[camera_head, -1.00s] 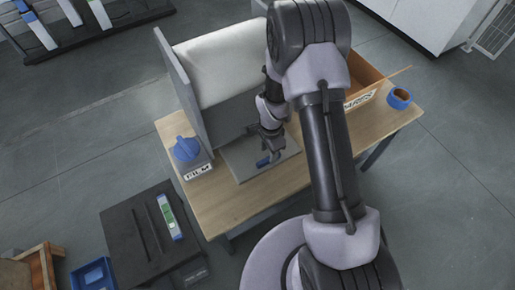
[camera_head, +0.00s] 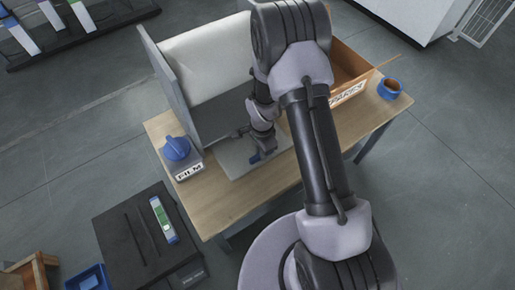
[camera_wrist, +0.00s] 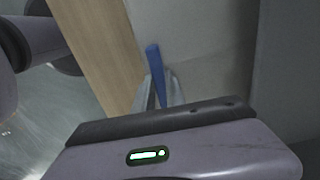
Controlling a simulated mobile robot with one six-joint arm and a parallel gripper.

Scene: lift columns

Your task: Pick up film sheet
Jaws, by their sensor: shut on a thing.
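A large white roll (camera_head: 205,55) lies between grey side plates (camera_head: 178,88) on the wooden table. In front of it is a pale grey flat plate or sheet (camera_head: 236,158); I cannot tell a separate film sheet on it. My gripper (camera_head: 258,150) is low over this flat area, shut on a small blue piece (camera_head: 254,159). In the wrist view the blue piece (camera_wrist: 154,65) stands up between my fingertips (camera_wrist: 160,92), beside the pale surface. Its lower end is hidden by the fingers. My arm hides part of the roll's right end.
An open brown box (camera_head: 350,69) and a blue ring-shaped thing (camera_head: 390,89) are at the right. A black case (camera_head: 135,240) stands on the floor. The table's front left is clear.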

